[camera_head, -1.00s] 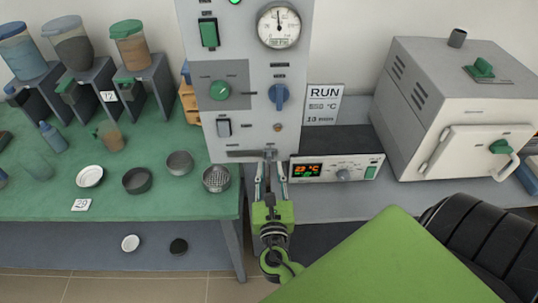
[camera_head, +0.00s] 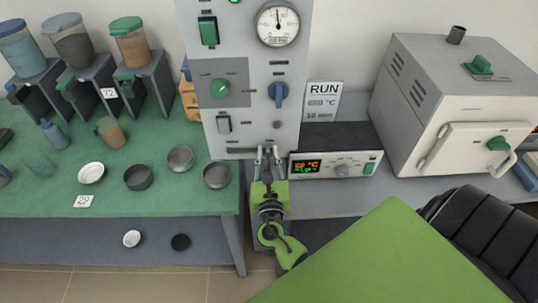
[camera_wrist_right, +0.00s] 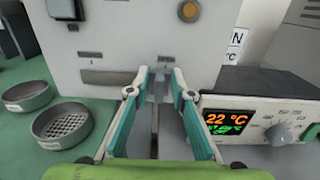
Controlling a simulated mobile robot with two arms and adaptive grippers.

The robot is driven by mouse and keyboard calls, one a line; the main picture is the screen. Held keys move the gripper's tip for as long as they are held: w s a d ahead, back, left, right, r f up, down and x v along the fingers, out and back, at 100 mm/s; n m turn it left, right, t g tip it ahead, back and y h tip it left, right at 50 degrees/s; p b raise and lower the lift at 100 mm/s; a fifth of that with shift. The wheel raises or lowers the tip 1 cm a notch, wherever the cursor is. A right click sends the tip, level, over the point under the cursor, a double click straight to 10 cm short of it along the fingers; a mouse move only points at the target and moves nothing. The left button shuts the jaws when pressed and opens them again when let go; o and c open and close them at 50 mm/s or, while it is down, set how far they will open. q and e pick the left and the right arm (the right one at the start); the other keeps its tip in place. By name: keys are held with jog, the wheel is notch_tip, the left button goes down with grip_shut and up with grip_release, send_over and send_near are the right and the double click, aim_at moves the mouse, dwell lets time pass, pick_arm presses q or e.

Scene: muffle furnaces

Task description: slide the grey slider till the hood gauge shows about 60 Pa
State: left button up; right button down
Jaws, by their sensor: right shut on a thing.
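The control panel (camera_head: 255,110) stands upright at the centre of the head view. The round hood gauge (camera_head: 278,23) is at its upper right, its needle pointing nearly straight up; the small print is too small to read. The slider slot (camera_head: 240,151) runs along the panel's bottom edge and also shows in the right wrist view (camera_wrist_right: 108,78). My right gripper (camera_head: 268,153) is at the slot's right part. In the wrist view its fingertips (camera_wrist_right: 160,78) are shut on the grey slider (camera_wrist_right: 159,88), which they partly hide. My left gripper is not in view.
A controller box (camera_head: 335,166) with an orange and green display stands just right of the gripper. The furnace (camera_head: 450,105) is farther right. Several dishes, including a sieve (camera_head: 216,174), lie on the green mat (camera_head: 190,200) to the left.

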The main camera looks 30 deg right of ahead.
jog(key=shift+w+a, duration=0.3)
jog(key=shift+a, duration=0.2)
jog(key=shift+w+a, duration=0.25)
jog(key=shift+a, duration=0.2)
jog(key=c, duration=2.1)
grip_release()
jog(key=shift+c, duration=0.2)
jog(key=v, duration=1.2)
jog(key=shift+s+d, duration=0.1)
jog(key=shift+d, duration=0.05)
